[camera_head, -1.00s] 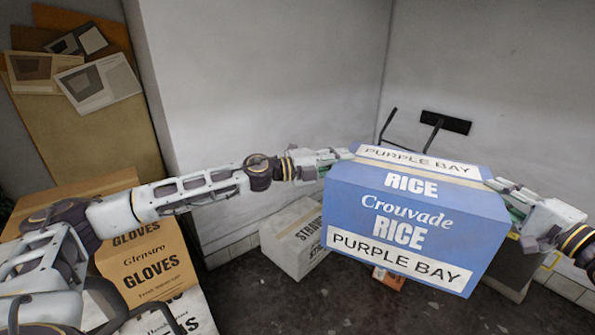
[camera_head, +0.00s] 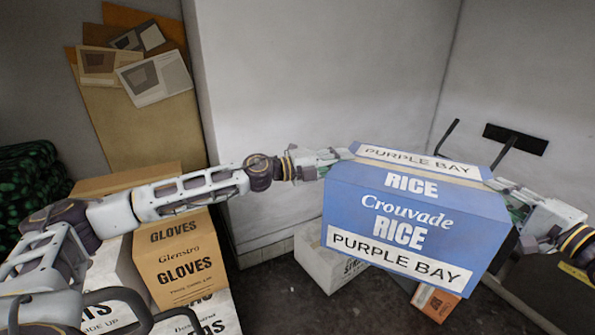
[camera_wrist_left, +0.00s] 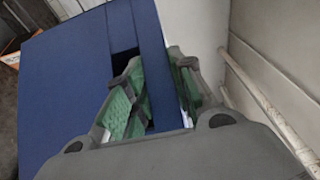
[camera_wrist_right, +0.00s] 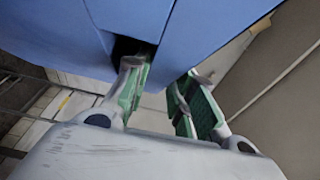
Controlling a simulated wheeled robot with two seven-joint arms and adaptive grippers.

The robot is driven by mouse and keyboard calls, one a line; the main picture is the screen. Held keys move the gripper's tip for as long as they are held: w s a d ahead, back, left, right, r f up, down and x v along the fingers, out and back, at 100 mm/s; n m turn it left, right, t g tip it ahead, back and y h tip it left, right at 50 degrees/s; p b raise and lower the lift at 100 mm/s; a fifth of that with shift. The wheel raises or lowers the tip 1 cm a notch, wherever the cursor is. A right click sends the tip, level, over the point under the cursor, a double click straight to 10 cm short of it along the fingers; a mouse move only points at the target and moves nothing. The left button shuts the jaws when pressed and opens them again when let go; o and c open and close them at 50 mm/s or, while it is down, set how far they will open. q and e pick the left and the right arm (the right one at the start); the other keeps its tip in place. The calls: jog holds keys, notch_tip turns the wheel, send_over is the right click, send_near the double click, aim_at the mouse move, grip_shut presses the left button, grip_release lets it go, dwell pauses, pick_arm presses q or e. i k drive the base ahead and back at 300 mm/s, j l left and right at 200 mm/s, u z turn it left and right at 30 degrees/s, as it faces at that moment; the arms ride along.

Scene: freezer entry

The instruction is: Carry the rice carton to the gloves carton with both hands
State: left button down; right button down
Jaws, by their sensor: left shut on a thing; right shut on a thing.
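The blue rice carton (camera_head: 400,215), printed "Crouvade RICE" and "PURPLE BAY", hangs in the air between my two arms in the head view. My left gripper (camera_head: 335,160) is shut on its left side near the top. In the left wrist view the green-padded fingers (camera_wrist_left: 150,100) sit at a dark slot in the carton (camera_wrist_left: 70,90). My right gripper (camera_head: 500,192) is shut on its right side; the right wrist view shows its fingers (camera_wrist_right: 155,90) at a similar slot. The tan gloves carton (camera_head: 180,265) stands at the lower left, partly behind my left arm.
White cartons (camera_head: 215,312) stand under and beside the gloves carton. A white carton (camera_head: 325,265) and a small orange box (camera_head: 435,302) are on the dark floor behind the rice carton. A wall corner juts out at centre left. A black-handled cart stands at right.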

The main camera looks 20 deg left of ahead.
aim_at(199, 210)
jog(key=i+u, duration=0.45)
jog(key=i+l+u, duration=0.15)
jog(key=i+u, duration=0.3)
jog(key=i+l+u, duration=0.2)
jog(key=u, duration=0.25)
jog(key=i+l+u, duration=0.45)
jog(key=l+u, duration=0.7)
jog(key=l, duration=0.2)
jog(key=l+u, duration=0.35)
jog(key=k+l, duration=0.05)
